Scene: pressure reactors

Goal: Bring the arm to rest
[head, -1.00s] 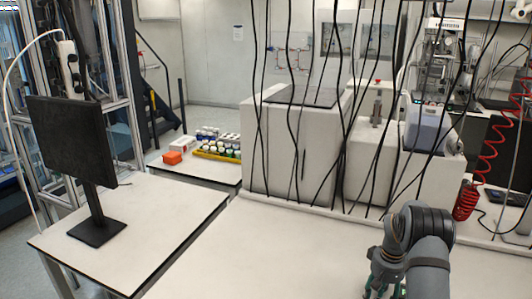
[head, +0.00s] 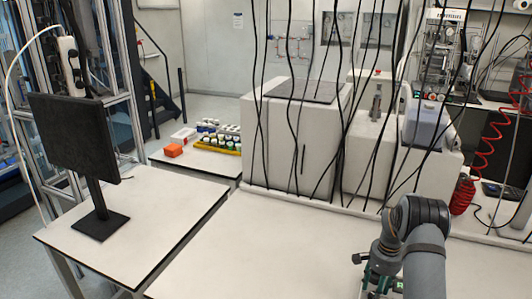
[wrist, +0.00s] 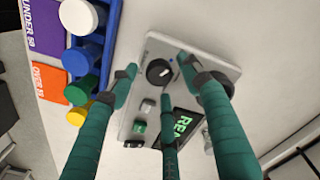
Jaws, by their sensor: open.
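My arm reaches in at the lower right of the head view, over the white bench (head: 250,250). My gripper (head: 380,283) is partly cut off by the bottom edge there. In the wrist view my gripper (wrist: 160,82) has its three green fingers spread open, with nothing held. Beyond the fingers is a light grey control box (wrist: 205,72) with a black knob (wrist: 159,72), small buttons and a display (wrist: 183,122) with green letters. The gap between fingers and box cannot be judged.
In the wrist view a blue rack (wrist: 110,22) with several coloured caps lies left of the box, beside purple (wrist: 42,22) and orange (wrist: 48,82) labels. In the head view, cables (head: 293,100) hang before white cabinets (head: 278,150); a monitor (head: 72,138) stands left.

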